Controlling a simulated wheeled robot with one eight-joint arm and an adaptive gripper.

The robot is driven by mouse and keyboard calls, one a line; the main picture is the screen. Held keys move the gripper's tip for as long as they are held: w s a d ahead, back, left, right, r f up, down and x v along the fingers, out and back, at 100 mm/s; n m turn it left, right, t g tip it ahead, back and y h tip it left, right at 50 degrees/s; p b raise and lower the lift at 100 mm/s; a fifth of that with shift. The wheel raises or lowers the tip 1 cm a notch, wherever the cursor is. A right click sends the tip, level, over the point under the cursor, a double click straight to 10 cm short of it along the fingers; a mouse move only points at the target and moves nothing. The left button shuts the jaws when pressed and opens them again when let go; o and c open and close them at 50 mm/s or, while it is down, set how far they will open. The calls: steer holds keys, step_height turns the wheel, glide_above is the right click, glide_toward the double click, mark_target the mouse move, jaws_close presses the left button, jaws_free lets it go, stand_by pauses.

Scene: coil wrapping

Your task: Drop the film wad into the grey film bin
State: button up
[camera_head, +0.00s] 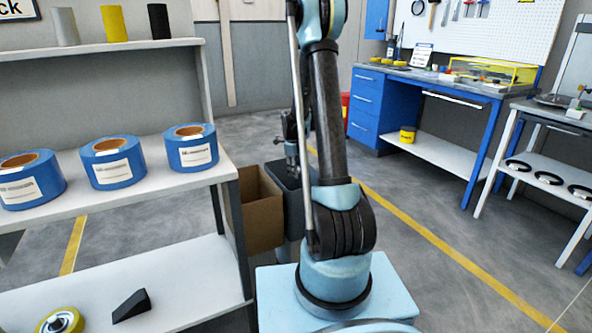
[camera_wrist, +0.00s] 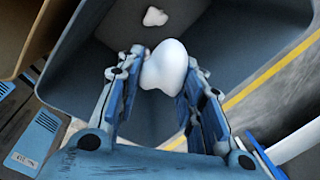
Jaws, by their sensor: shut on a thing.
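The film wad (camera_wrist: 165,68) is a smooth white lump, held between the two blue fingers of my gripper (camera_wrist: 163,80) in the wrist view. My gripper is shut on it, over the open mouth of the grey film bin (camera_wrist: 238,45). Another small white piece (camera_wrist: 155,17) lies inside the bin, apart from the held wad. In the head view the grey bin (camera_head: 287,190) stands behind my arm, which partly covers it. The wad cannot be made out in that view.
An open cardboard box (camera_head: 262,208) stands left of the grey bin; its edge also shows in the wrist view (camera_wrist: 14,38). A white shelf (camera_head: 100,205) with blue rolls is at left. A blue workbench (camera_head: 430,72) stands at back right. The floor between is clear.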

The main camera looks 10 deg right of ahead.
steer(key=o, duration=1)
steer(key=shift+c, duration=0.2)
step_height(320, 180, up, 12)
steer(key=s+a, duration=0.1)
steer(key=shift+s, duration=0.1)
